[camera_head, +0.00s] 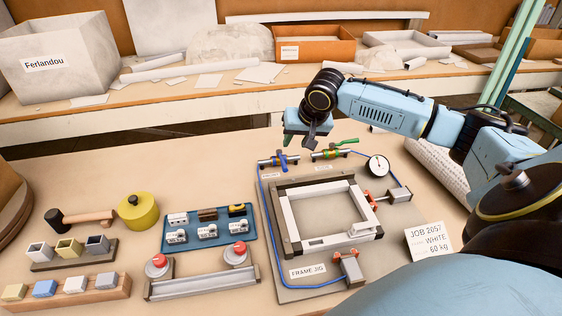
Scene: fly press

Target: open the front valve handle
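Two small valves sit at the back edge of the frame jig board. The left valve has a blue handle (282,164) that points toward the front, across its pipe. The right valve has a green handle (345,141) that lies roughly along its pipe. Small labels are beside them, too small to read surely. My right gripper (309,140) reaches in from the right and hangs above and behind the valves, apart from both handles as far as I can see. Its fingers overlap in this view, so their opening is unclear. My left gripper is out of view.
The frame jig board (275,230) carries a square frame (290,215), blue hose, red-handled clamps and a round gauge (377,166). A blue tray (228,241), a two-button bar (200,285), a mallet (80,218) and a yellow cylinder (138,212) stand left. A job card (430,243) is right.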

